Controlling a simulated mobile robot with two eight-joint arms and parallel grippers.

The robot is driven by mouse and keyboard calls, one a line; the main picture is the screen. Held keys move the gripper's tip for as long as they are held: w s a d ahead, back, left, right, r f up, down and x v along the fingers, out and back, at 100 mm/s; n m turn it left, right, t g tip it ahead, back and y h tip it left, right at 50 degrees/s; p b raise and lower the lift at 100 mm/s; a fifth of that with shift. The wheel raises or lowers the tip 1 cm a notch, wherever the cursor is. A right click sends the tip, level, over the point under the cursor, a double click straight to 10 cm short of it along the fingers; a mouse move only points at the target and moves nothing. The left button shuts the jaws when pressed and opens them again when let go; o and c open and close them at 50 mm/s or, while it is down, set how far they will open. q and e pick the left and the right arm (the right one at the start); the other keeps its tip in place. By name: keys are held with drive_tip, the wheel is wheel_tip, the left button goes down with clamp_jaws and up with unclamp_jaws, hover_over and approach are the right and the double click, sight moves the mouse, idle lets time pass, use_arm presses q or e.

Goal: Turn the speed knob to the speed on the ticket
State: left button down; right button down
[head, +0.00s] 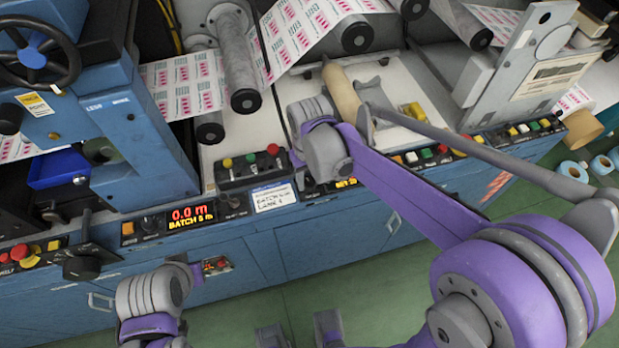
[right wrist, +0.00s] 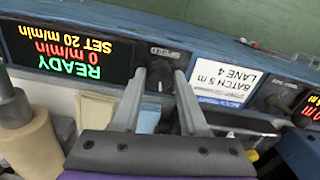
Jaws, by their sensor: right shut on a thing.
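The speed knob (right wrist: 159,75) is a dark round knob on the blue panel in the right wrist view, next to the display. My right gripper (right wrist: 161,82) has a finger on each side of it and is shut on it. The display (right wrist: 68,50) reads READY, 0 m/min, SET 20 m/min. The white ticket (right wrist: 224,85) shows BATCH 5 m, LANE 4; its small print is unreadable. In the head view the ticket (head: 273,198) is left of my right wrist, which hides the knob.
A second display (head: 191,217) reads 0.0 m, BATCH 5 m. A box with red, green and yellow buttons (head: 250,166) stands left of my right wrist. Printed web (head: 310,30) and rollers lie behind. The green floor (head: 340,270) in front shows free room.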

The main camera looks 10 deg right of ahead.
sight(310, 182)
idle(0.3)
drive_tip(key=c, duration=0.7)
unclamp_jaws()
wheel_tip(310, 182, up, 11)
drive_tip(key=shift+f+p, duration=0.1)
drive_tip(key=shift+p, duration=0.35)
drive_tip(key=s+d+f+t, duration=0.1)
drive_tip(key=s+d+f, duration=0.1)
drive_tip(key=s, duration=0.2)
drive_tip(key=s+d+f+m+t+p, duration=0.1)
drive_tip(key=s+d+f+t, duration=0.1)
drive_tip(key=s, duration=0.3)
drive_tip(key=s+d+f+m+t, duration=0.1)
drive_tip(key=s+d+f+t, duration=0.1)
drive_tip(key=s, duration=0.3)
drive_tip(key=shift+s+d+f+p, duration=0.2)
drive_tip(key=shift+d+f+p, duration=0.15)
drive_tip(key=shift+d, duration=0.05)
